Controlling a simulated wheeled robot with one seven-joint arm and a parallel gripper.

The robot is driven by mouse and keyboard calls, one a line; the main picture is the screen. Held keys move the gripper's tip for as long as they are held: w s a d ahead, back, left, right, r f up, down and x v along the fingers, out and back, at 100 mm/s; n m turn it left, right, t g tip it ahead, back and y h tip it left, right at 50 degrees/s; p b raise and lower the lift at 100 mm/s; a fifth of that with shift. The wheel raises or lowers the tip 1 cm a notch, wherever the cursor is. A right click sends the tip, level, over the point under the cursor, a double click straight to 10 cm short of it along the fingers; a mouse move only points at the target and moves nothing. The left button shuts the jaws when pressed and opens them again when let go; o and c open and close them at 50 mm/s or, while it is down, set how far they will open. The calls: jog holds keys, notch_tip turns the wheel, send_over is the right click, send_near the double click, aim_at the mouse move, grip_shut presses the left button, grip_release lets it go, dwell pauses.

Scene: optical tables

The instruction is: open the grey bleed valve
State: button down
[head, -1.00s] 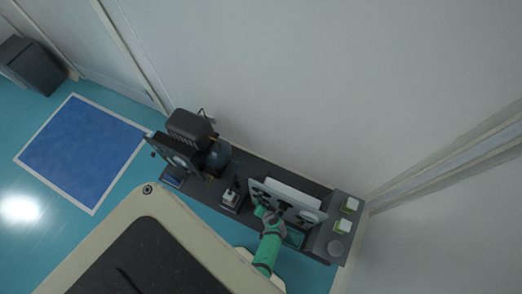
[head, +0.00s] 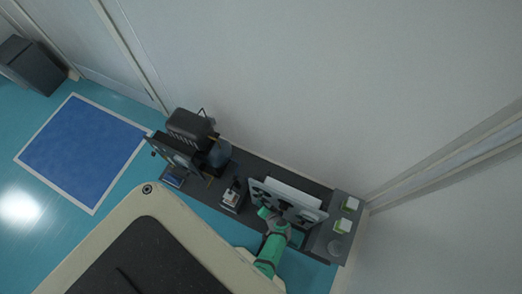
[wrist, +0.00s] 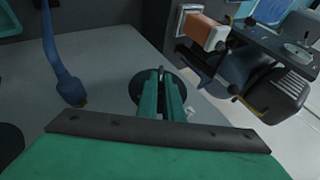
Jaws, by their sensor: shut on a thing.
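A light panel with dark round fittings (head: 305,211) stands upright on the bench in the head view. My green gripper (head: 266,213) is at the panel's front, near its left part. In the wrist view, the two green fingers of my gripper (wrist: 163,84) are close together over a dark round fitting (wrist: 140,88) on the grey panel face (wrist: 110,50). They are shut on a thin grey piece at this fitting, which looks like the bleed valve handle. The fingers hide most of it, so its angle is hard to tell.
A blue lever or hose (wrist: 62,75) is on the panel left of my fingers. An orange-and-white block (wrist: 205,32) and dark equipment (wrist: 270,95) are at the right. In the head view, green-topped blocks (head: 347,214) stand at the bench's right end.

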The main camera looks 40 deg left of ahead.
jog(key=shift+s+d+f+m+y, duration=0.15)
jog(key=shift+d+f+m+y, duration=0.35)
jog(key=shift+y, duration=0.7)
jog(key=shift+a+r+y, duration=0.1)
jog(key=shift+y, duration=0.2)
jog(key=c, duration=1.9)
grip_release()
jog(key=shift+a, duration=0.15)
jog(key=shift+r, duration=0.2)
